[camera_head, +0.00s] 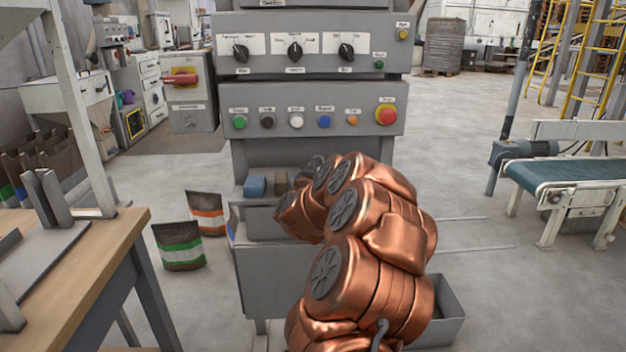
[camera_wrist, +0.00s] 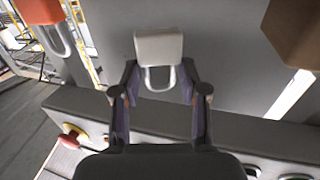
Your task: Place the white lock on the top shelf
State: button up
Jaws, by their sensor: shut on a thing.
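The white lock (camera_wrist: 160,48), with a pale body and metal shackle, is in the middle of the wrist view. My gripper (camera_wrist: 160,74) is shut on it, with one dark finger on each side. An orange lock (camera_wrist: 40,10) with a metal shackle is at the top left, apart from my gripper. In the head view, my copper arm reaches toward the cabinet below the button panel (camera_head: 310,108) and hides the white lock and most of my gripper. I cannot tell which surface is the top shelf.
A blue block (camera_head: 255,186) and a brown block (camera_head: 281,183) sit on the cabinet ledge. A red button (camera_wrist: 73,134) shows near my gripper in the wrist view. Two bags, one green-striped (camera_head: 179,247), stand on the floor left. A conveyor (camera_head: 570,172) stands right.

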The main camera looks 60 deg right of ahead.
jog(key=shift+w+d+f, duration=0.1)
jog(key=shift+w+d, duration=0.1)
jog(key=shift+w, duration=0.25)
jog(key=shift+w+d+f, duration=0.1)
jog(key=shift+w+d, duration=0.05)
jog(key=shift+w, duration=0.25)
jog(key=shift+f+b, duration=0.5)
jog(key=shift+f, duration=1.15)
jog(key=shift+f, duration=0.15)
jog(key=o, duration=1.2)
jog(key=shift+c, duration=0.2)
